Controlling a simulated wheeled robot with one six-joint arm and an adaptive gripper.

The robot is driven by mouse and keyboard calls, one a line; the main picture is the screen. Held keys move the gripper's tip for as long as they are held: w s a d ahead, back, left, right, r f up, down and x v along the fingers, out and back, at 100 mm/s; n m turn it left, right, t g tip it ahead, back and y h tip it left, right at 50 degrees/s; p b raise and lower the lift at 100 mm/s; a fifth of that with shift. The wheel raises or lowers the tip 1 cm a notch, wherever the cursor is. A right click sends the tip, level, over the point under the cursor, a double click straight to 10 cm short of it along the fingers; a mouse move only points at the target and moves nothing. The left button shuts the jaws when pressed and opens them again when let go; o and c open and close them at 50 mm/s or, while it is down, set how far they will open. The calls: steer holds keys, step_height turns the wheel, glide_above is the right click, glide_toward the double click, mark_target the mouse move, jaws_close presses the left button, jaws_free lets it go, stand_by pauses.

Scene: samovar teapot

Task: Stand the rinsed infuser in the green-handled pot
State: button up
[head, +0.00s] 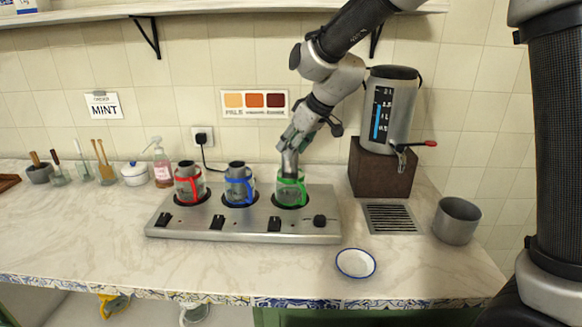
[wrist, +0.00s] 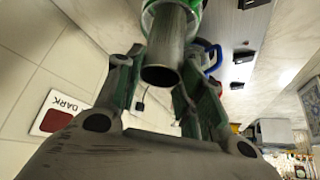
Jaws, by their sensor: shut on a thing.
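The infuser (head: 290,163) is a grey metal tube held upright at the mouth of the green-handled pot (head: 291,192). Its lower end appears to be inside the rim, but how deep is unclear. My gripper (head: 292,145) is above the pot, shut on the infuser's upper part. In the wrist view the fingers of my gripper (wrist: 160,85) lie on both sides of the infuser (wrist: 163,55). Its open end faces the camera, with the green band of the pot (wrist: 147,18) beyond it. The pot stands on the right plate of the steel warmer (head: 245,225).
A red-handled pot (head: 189,183) and a blue-handled pot (head: 239,184) stand left, each with a grey tube in it. The tank with a tap (head: 390,110) stands right on a brown block. A white bowl (head: 356,263) and a grey metal pot (head: 457,221) are at front right.

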mark_target(296, 155)
steer(key=shift+f, duration=2.3)
steer(key=shift+f, duration=0.2)
steer(key=o, duration=1.2)
steer(key=shift+r, duration=0.35)
steer(key=v, duration=1.2)
